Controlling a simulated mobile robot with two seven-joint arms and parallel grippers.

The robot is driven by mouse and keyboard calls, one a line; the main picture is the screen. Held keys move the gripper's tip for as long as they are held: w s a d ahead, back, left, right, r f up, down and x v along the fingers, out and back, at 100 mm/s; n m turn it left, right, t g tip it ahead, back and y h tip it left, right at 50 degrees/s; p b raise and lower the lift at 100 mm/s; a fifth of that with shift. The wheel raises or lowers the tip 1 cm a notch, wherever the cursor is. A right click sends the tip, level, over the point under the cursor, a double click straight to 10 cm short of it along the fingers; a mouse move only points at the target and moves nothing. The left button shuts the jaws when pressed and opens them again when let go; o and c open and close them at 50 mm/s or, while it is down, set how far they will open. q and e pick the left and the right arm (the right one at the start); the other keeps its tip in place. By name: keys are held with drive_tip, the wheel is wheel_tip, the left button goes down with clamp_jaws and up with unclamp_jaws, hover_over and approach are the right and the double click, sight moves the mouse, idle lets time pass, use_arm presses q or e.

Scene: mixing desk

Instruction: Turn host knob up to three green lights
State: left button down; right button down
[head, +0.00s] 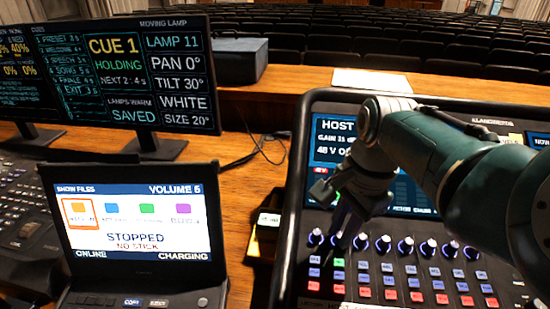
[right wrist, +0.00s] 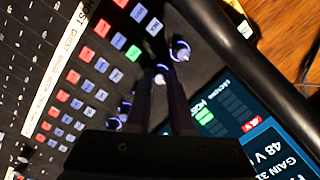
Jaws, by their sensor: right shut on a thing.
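The host knob (right wrist: 161,78) is the second in the knob row, beside the lit green button (right wrist: 133,52) in the right wrist view. My right gripper (right wrist: 160,84) is shut on this knob, one finger on each side. In the head view my right gripper (head: 341,222) reaches down to the same knob, mostly covering it. The console screen (head: 328,128) reads HOST with a gain value and 48 V. The wrist view shows part of this screen (right wrist: 262,140) with some green on its meter. How many meter lights are lit cannot be told. My left gripper is out of view.
The lectern knob (head: 315,237) is close left of the gripper, and more knobs (head: 405,245) run to the right. Colored buttons (head: 388,281) lie below. A laptop (head: 130,215) and monitors (head: 125,75) stand left. Wooden desk shows between them.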

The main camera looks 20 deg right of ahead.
drive_tip(key=c, duration=1.1)
unclamp_jaws()
drive_tip(key=shift+r, duration=0.4)
drive_tip(key=r+p, duration=0.1)
drive_tip(key=r, duration=0.2)
drive_tip(key=r+p, duration=0.1)
drive_tip(key=r, duration=0.2)
drive_tip(key=s+r+p, duration=0.1)
drive_tip(key=r, duration=0.2)
drive_tip(key=shift+d, duration=0.2)
